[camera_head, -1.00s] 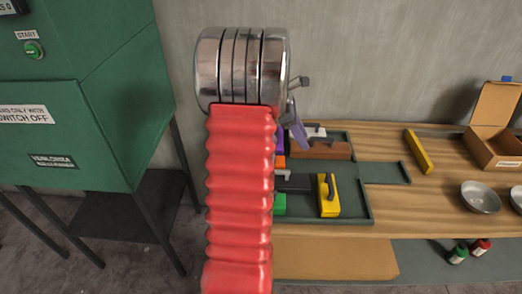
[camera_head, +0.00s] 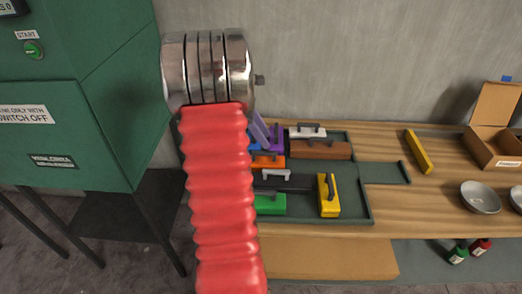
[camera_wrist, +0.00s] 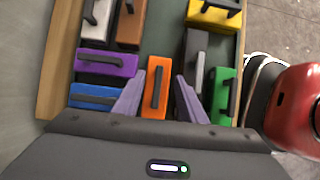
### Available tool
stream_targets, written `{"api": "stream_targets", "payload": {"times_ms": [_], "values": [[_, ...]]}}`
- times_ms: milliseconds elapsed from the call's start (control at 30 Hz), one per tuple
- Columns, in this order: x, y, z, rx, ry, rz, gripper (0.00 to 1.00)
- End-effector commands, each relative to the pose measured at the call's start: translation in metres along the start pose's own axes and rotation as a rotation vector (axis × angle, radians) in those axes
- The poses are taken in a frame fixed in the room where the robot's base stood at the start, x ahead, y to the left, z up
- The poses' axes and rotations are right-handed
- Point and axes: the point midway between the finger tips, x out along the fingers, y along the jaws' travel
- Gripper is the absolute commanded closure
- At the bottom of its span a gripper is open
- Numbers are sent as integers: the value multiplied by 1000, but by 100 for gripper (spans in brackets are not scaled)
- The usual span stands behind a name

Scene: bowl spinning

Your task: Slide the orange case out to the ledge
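The orange case (camera_head: 268,161) with a dark handle lies in the green tray (camera_head: 355,214), on its left side. In the wrist view the orange case (camera_wrist: 153,106) lies between the two lilac fingers of my gripper (camera_wrist: 158,93). The fingers are spread and apart, one to each side of its handle; I cannot tell how high they are above it. In the head view my gripper (camera_head: 260,130) is mostly hidden behind my arm. The ledge (camera_head: 384,173) is a flat green extension on the tray's right side.
Around the orange case are purple (camera_wrist: 106,63), blue (camera_wrist: 93,97), black (camera_head: 285,183) and green (camera_head: 271,204) cases. White (camera_head: 306,133), brown (camera_head: 320,150) and yellow (camera_head: 328,197) cases lie farther right. The ledge is clear. A cardboard box (camera_head: 492,145) and bowls stand at the right.

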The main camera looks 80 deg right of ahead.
Motion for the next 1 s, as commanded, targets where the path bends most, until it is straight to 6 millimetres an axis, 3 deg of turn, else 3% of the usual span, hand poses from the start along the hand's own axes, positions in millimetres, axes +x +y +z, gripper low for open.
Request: {"api": "stream_targets", "payload": {"times_ms": [333, 800, 1000], "values": [[-22, 0, -40, -1, 1, 2, 62], [40, -1, -37, 1, 0, -3, 62], [53, 0, -37, 1, 0, 0, 62]]}}
